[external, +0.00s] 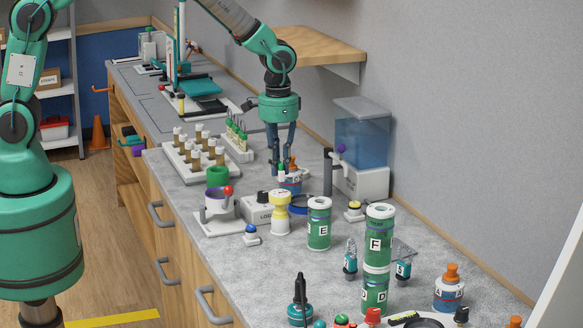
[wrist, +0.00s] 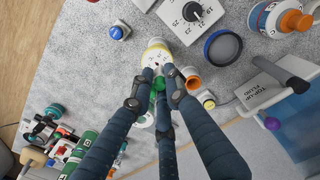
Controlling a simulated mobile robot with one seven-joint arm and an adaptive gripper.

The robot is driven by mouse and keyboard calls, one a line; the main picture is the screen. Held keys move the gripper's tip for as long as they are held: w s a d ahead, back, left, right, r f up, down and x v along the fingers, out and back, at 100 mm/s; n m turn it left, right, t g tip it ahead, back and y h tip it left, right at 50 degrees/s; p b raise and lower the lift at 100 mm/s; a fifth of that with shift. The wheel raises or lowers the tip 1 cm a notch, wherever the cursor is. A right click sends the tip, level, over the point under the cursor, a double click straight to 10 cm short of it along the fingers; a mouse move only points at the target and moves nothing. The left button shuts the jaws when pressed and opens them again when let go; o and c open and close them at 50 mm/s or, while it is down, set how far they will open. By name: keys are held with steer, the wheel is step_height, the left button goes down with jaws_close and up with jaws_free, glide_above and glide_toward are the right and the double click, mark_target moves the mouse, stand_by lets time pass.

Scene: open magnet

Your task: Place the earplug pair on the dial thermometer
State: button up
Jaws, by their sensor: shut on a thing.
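My gripper (wrist: 160,80) is shut on a small green piece (wrist: 158,86), which I take to be the earplug pair. The fingers hide most of it. In the external view the green piece (external: 282,169) shows low between the fingertips of my gripper (external: 282,173). A yellow body with a round white face (wrist: 156,54), which I take to be the dial thermometer, lies just beyond the fingertips in the wrist view. In the external view this thermometer (external: 280,213) stands upright on the grey counter, in front of and below my gripper. I cannot tell whether the green piece touches it.
A knob box (external: 257,207), a blue ring (wrist: 222,47) and a yellow button (external: 354,211) are nearby. Green canister E (external: 319,223) stands to the right. The blue-tank dispenser (external: 361,142) is behind.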

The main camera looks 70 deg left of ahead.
mark_target(279, 176)
steer(key=shift+f, duration=1.75)
steer(key=shift+f, duration=0.15)
steer(key=o, duration=0.7)
step_height(279, 176, up, 12)
steer(key=shift+a+r, duration=0.1)
steer(key=shift+r, duration=0.05)
